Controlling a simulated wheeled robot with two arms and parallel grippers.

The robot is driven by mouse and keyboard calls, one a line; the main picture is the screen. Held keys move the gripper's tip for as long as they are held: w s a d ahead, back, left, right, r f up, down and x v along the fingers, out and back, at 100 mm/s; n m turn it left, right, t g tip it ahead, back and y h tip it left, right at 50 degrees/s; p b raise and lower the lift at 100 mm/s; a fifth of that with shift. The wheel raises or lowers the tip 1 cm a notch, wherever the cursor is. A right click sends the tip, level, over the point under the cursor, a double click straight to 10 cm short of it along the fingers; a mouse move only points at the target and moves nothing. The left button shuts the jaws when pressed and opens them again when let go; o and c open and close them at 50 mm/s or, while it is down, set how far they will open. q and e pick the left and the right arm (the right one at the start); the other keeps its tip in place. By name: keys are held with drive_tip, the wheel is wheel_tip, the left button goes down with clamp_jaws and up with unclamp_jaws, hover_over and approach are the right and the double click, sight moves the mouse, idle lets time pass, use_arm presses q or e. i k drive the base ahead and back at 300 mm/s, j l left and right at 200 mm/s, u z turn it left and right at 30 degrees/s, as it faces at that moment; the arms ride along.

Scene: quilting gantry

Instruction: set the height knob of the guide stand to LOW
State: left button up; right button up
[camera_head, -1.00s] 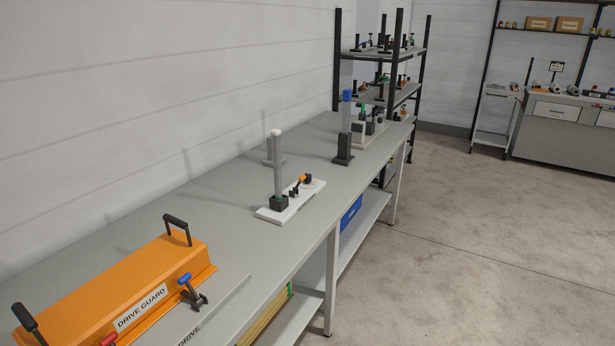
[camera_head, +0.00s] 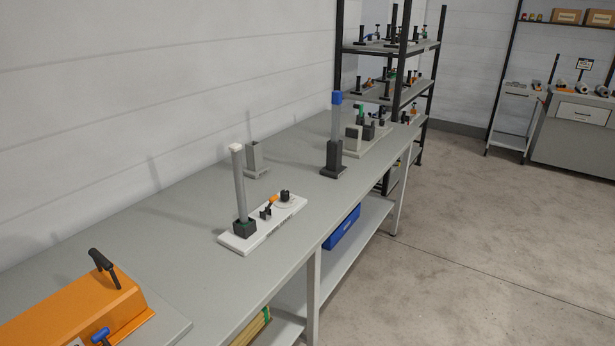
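A white-based stand (camera_head: 262,236) with a tall grey post (camera_head: 239,185) stands on the bench and looks like the guide stand. The post has a white cap and sits in a dark block. A black knob (camera_head: 285,196) sits on a pale round dial at the far right end of the base. An orange-handled part (camera_head: 271,202) lies between post and knob. The lettering on the base and the knob's setting are too small to read. Neither of my grippers is in view.
The grey bench (camera_head: 190,222) runs along the wall. An orange guard (camera_head: 80,310) is at the near left. A blue-capped post (camera_head: 336,125) and a grey bracket (camera_head: 256,160) stand farther back. Black shelving (camera_head: 385,92) is beyond. The floor (camera_head: 450,250) on the right is clear.

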sight(284, 194)
drive_tip(key=i+l, duration=2)
drive_tip(key=i+j+u, duration=0.05)
